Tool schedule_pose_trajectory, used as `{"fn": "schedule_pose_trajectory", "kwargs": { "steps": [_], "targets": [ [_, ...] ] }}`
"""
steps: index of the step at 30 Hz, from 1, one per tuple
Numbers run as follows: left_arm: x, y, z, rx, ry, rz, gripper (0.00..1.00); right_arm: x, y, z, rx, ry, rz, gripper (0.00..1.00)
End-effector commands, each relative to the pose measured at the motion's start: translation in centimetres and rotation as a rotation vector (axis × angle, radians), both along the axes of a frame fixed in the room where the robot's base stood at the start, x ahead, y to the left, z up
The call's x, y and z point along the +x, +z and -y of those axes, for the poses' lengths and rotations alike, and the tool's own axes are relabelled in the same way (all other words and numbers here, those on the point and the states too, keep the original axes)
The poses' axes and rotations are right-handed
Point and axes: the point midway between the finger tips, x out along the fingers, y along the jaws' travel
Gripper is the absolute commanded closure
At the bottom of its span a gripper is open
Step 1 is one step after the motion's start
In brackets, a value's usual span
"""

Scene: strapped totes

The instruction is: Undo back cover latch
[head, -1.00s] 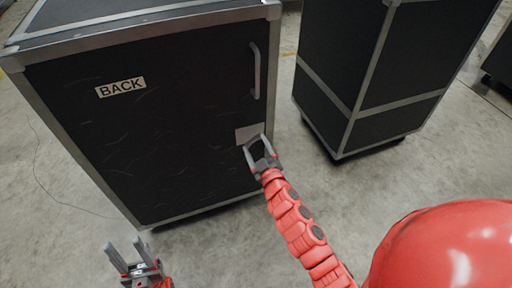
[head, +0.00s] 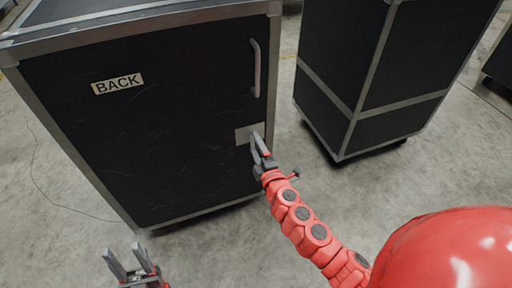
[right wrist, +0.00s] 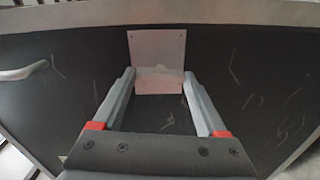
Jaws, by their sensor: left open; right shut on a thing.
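The black case with the BACK label (head: 117,84) stands upright at the left in the head view. Its latch plate (head: 243,134) is a pale rectangle low on the right of the cover, below a grey bar handle (head: 256,68). My right gripper (head: 257,141) is at the plate, turned so its fingers overlap in the head view. In the right wrist view its fingertips (right wrist: 158,76) flank the lower part of the pale plate (right wrist: 155,47). It is shut on the latch, whose details are hard to make out. My left gripper (head: 127,256) is open and empty at the bottom left.
A second black case (head: 400,80) stands to the right, across a gap of bare concrete floor (head: 290,130). Another dark case (head: 500,60) is partly visible at the far right.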

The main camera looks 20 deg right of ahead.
Motion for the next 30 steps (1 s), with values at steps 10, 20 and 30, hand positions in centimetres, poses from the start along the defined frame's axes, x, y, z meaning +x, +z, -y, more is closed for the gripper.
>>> {"fn": "schedule_pose_trajectory", "kwargs": {
  "steps": [10, 20, 30],
  "targets": [
    [-0.05, -0.25, -0.01, 0.004, 0.0, 0.003, 0.5, -0.01, -0.09, -0.11, -0.113, 0.002, 0.003, 0.81],
    [-0.05, -0.25, -0.02, 0.004, 0.0, 0.003, 0.5, -0.01, -0.07, -0.08, -0.128, 0.001, 0.004, 0.81],
    [-0.05, -0.27, -0.01, 0.004, 0.0, 0.003, 0.5, 0.0, -0.05, -0.06, -0.128, 0.001, 0.004, 0.0]
  ]
}}
